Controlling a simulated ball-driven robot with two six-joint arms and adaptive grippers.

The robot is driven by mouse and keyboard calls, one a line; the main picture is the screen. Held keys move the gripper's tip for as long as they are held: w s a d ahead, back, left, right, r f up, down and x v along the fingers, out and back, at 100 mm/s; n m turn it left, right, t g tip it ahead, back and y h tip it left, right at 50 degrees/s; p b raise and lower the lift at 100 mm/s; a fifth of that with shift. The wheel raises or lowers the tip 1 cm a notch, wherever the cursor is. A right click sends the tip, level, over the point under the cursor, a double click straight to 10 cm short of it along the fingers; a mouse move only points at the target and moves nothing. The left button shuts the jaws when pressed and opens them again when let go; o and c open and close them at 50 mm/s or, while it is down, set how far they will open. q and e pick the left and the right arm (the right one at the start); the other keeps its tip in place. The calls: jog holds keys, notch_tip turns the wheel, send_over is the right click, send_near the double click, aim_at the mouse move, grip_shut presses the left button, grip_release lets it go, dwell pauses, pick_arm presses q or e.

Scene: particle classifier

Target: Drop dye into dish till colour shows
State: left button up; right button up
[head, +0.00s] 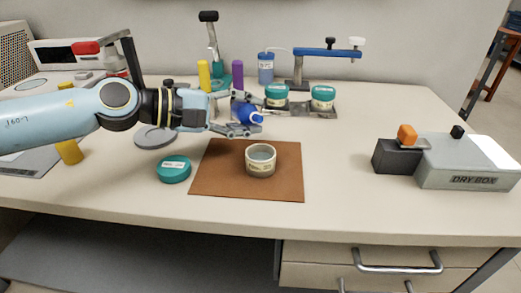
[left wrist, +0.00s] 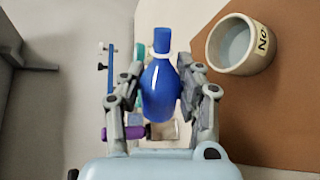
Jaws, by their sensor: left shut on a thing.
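My left gripper (head: 240,117) is shut on a small blue bottle (head: 250,116). The bottle also shows between the fingers in the left wrist view (left wrist: 160,85), with its narrow neck pointing away from the gripper. In the head view the bottle is tilted, its tip towards the right. A pale round dish (head: 261,172) with a label stands on a brown mat (head: 215,178). The bottle is beyond the dish and a little to its left, apart from it. The inside of the dish looks pale grey-blue. My right gripper is not in view.
Two teal-lidded jars (head: 277,92) (head: 323,94) stand on a grey plate behind. A grey dry box (head: 470,165) is at the right. The table between mat and dry box is clear.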

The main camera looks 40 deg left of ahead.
pick_arm(q)
jog(key=shift+r+m+y+p, duration=0.3)
jog(key=shift+m+p, duration=0.1)
jog(key=shift+p, duration=0.15)
dwell(1.1)
jog(key=shift+f, duration=0.1)
dwell(0.5)
